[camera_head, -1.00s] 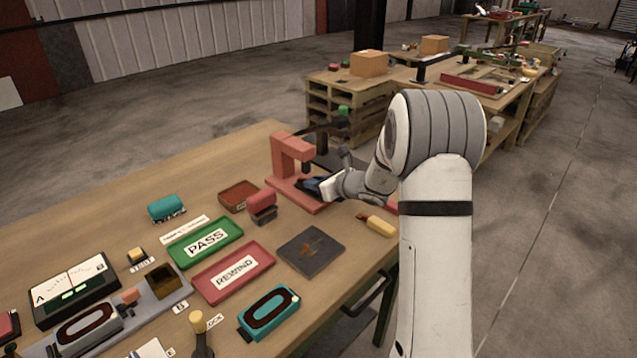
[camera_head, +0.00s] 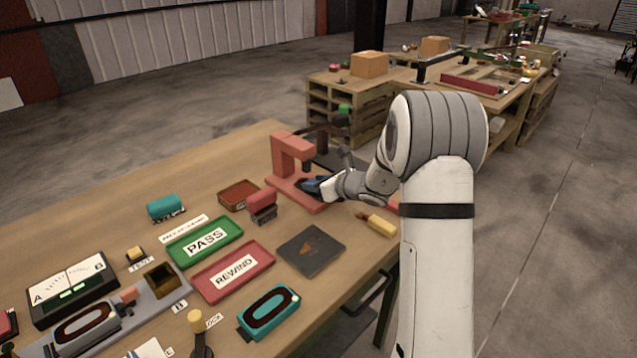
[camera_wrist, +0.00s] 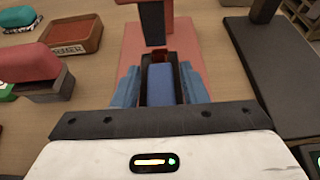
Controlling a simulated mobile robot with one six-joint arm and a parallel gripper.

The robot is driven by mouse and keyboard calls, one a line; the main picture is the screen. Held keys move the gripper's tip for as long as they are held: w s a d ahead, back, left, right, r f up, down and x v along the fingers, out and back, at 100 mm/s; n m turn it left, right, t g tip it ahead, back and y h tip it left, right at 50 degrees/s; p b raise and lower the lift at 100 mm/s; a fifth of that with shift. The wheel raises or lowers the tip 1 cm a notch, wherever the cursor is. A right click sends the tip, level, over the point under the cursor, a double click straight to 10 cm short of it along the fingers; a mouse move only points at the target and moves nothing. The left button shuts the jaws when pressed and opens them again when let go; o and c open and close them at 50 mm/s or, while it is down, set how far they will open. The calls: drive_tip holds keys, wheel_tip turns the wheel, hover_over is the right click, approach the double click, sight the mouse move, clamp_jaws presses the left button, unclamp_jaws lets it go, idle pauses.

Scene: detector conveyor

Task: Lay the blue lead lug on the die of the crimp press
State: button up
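The red crimp press (camera_head: 291,147) stands near the far edge of the bench, on a red base plate. In the wrist view its dark ram (camera_wrist: 152,22) hangs above the base plate (camera_wrist: 130,42). My gripper (camera_wrist: 161,85) is low over the base plate, in front of the ram. The blue lead lug (camera_wrist: 160,88) sits between its dark finger pads, which look closed on both sides of it. Blue finger parts flank the pads. The die is mostly hidden behind the lug and fingers; whether the lug touches it cannot be told.
A red-topped block (camera_head: 262,204) and a brown-red tray (camera_head: 238,194) stand left of the press. A dark plate (camera_head: 311,250) and a yellow-handled tool (camera_head: 377,224) lie nearer. Green PASS (camera_head: 237,224) and red REWIND (camera_head: 268,261) trays lie further left.

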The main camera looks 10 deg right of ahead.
drive_tip(key=shift+o, duration=1)
drive_tip(key=v, duration=0.7)
drive_tip(key=shift+s+d+r, duration=0.1)
drive_tip(key=shift+s+r, duration=0.1)
drive_tip(key=shift+s, duration=0.05)
drive_tip(key=s+a+r+n+g+p, duration=0.1)
drive_tip(key=s+a+r+n+g, duration=0.25)
drive_tip(key=s+n, duration=0.45)
drive_tip(key=s+a+r+n+g+p, duration=0.25)
drive_tip(key=s+a+n, duration=0.35)
drive_tip(key=s, duration=0.4)
drive_tip(key=s+d+r+n+g+h, duration=0.1)
drive_tip(key=s+d+n+h, duration=0.3)
drive_tip(key=s+n, duration=0.3)
drive_tip(key=s+d+r+n+g+h+p, duration=0.1)
drive_tip(key=s+d+n+h, duration=0.2)
drive_tip(key=s+n, duration=0.4)
drive_tip(key=s+h, duration=0.1)
drive_tip(key=s, duration=0.2)
drive_tip(key=shift+d+r+n, duration=0.2)
drive_tip(key=shift+d+n, duration=0.2)
